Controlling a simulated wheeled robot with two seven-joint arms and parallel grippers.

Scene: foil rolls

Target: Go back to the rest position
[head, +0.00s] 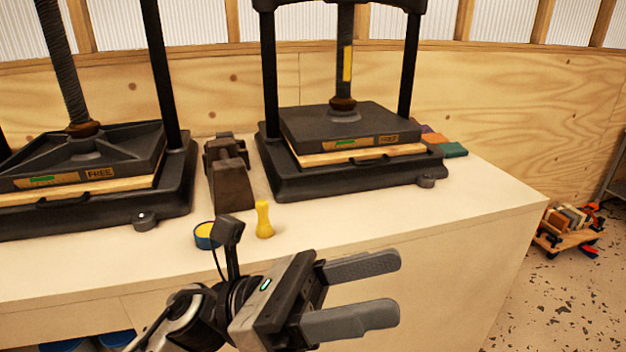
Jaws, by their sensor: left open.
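My left gripper (350,292) is open and empty in the head view, at the lower middle. Its two grey fingers point to the right and are apart, with nothing between them. It is in front of the workbench (470,225), clear of the things on top. My right gripper is not in view.
Two black presses stand on the bench, one at the left (85,155) and one at the centre (345,130). Between them are a dark brown block (230,185), a yellow peg-shaped piece (264,220) and a blue round tin (206,236). A loaded dolly (570,237) stands on the floor at right.

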